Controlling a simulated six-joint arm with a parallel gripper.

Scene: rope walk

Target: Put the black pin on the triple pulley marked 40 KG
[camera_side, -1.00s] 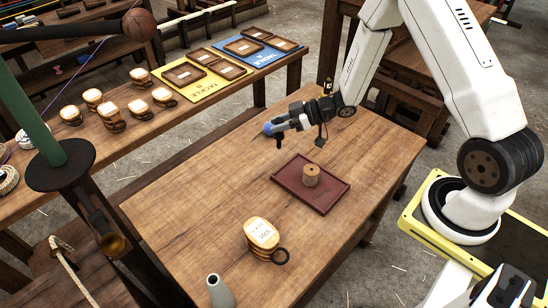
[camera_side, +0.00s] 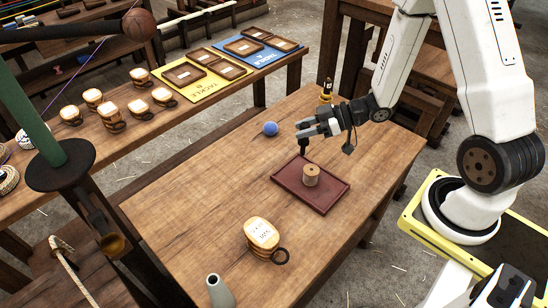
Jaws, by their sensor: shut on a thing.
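My gripper (camera_side: 306,130) is above the table, just behind the dark red tray (camera_side: 318,205). It is shut on the black pin (camera_side: 304,146), which hangs down as a short dark piece below the fingertips. A wooden pulley block (camera_side: 262,234) with a pale marked face and a dark ring stands on the front part of the table. Its marking is too small to read for sure. My gripper is well behind it and to its right.
A wooden spool (camera_side: 311,175) stands in the tray. A blue ball (camera_side: 270,128) lies left of my gripper. A grey cone-shaped thing (camera_side: 219,291) stands at the front edge. Several similar pulleys (camera_side: 109,112) are on the back bench. The table's left middle is clear.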

